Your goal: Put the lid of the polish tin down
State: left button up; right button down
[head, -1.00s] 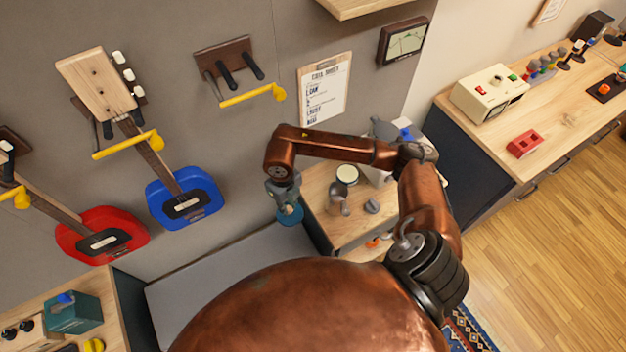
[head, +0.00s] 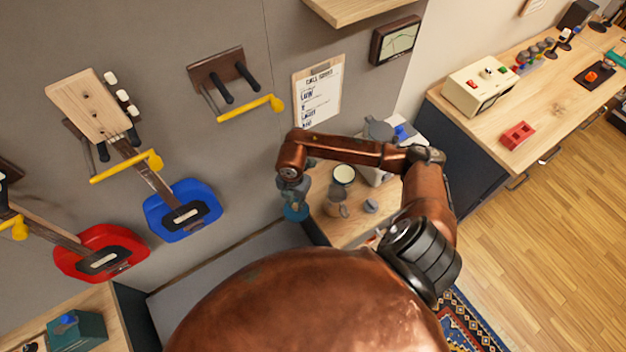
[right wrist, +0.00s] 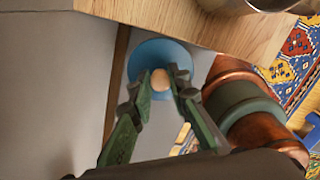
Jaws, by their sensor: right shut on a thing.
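My right gripper (head: 294,192) is shut on the knob of a blue round lid (head: 296,212). The right wrist view shows the fingertips (right wrist: 161,80) around the pale wooden knob (right wrist: 160,79), with the blue disc (right wrist: 150,54) beyond them. The lid hangs in the air near the left edge of a small wooden table (head: 350,231). A round tin with a cream top (head: 343,174) stands on that table, right of the lid; I cannot tell for sure that it is the polish tin. My left gripper is out of view.
On the small table are a grey-brown jug-like thing (head: 336,203) and a small grey piece (head: 371,206). Some bare wood lies in front of them. A blue guitar (head: 182,211) and a red guitar (head: 102,253) hang on the wall at left. A workbench (head: 480,119) stands at right.

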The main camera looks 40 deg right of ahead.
jog(key=w+d, duration=0.1)
jog(key=d, duration=0.3)
jog(key=w+d+p, duration=0.1)
jog(key=w+d, duration=0.1)
jog(key=d, duration=0.2)
jog(key=w+d, duration=0.2)
jog(key=d, duration=0.1)
jog(key=shift+d+p, duration=0.3)
jog(key=shift+d, duration=0.25)
notch_tip(320, 180, down, 3)
jog(key=shift+f+p, duration=0.2)
jog(key=shift+p, duration=0.2)
jog(key=shift+f, duration=0.2)
jog(key=c, duration=1.8)
grip_release()
jog(key=shift+r, duration=0.15)
